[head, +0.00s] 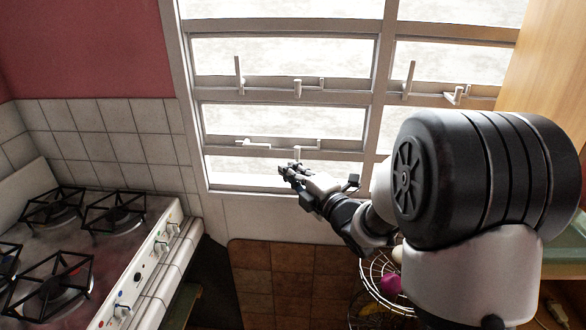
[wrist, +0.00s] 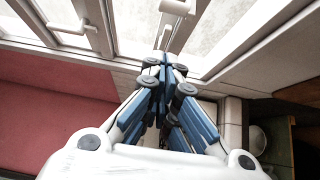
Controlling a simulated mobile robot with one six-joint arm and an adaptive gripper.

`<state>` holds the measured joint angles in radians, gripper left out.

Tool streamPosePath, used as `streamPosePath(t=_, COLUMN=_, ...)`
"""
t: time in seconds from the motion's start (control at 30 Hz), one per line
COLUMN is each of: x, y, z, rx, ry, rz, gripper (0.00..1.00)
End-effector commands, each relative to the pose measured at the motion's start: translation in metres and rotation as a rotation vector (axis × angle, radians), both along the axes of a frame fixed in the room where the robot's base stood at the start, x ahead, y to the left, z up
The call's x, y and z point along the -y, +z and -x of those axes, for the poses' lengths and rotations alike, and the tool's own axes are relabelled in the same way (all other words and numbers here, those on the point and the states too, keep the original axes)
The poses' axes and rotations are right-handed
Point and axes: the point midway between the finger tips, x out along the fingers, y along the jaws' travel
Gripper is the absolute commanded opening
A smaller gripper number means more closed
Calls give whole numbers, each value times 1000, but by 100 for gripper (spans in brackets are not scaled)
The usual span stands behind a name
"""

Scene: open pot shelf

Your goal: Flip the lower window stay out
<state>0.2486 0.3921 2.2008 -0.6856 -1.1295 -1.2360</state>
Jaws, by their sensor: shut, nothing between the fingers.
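The lower window stay (head: 253,143) is a short white bar lying nearly flat along the lower rail of the left window column. My gripper (head: 289,170) is in front of the window, just below and to the right of that stay, with its fingers shut and empty. A small white fitting (head: 297,153) hangs from the same rail close above the fingertips. In the wrist view, my shut blue-grey fingers (wrist: 165,63) point at the window frame. A white fitting (wrist: 178,7) shows just beyond the tips; I cannot tell whether they touch.
An upper stay (head: 239,75) stands upright on the rail above, and another (head: 409,78) on the right-hand window. A gas stove (head: 90,260) is at left. A wire basket (head: 375,290) is below my arm. A wooden panel (head: 545,75) stands at right.

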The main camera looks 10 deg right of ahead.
Motion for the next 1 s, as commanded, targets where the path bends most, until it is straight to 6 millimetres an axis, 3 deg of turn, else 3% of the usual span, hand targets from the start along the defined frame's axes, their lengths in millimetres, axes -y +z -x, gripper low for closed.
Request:
streamPosePath(t=0.4, x=-28, y=-1, z=-79, rx=0, ry=-1, rz=-2, gripper=0)
streamPosePath(t=0.5, x=-8, y=-1, z=-71, rx=-1, ry=-5, rz=-1, gripper=0)
streamPosePath(t=0.63, x=3, y=0, z=-67, rx=0, ry=-2, rz=-1, gripper=0)
streamPosePath(t=1.0, x=9, y=0, z=-64, rx=-1, ry=0, rz=-1, gripper=0)
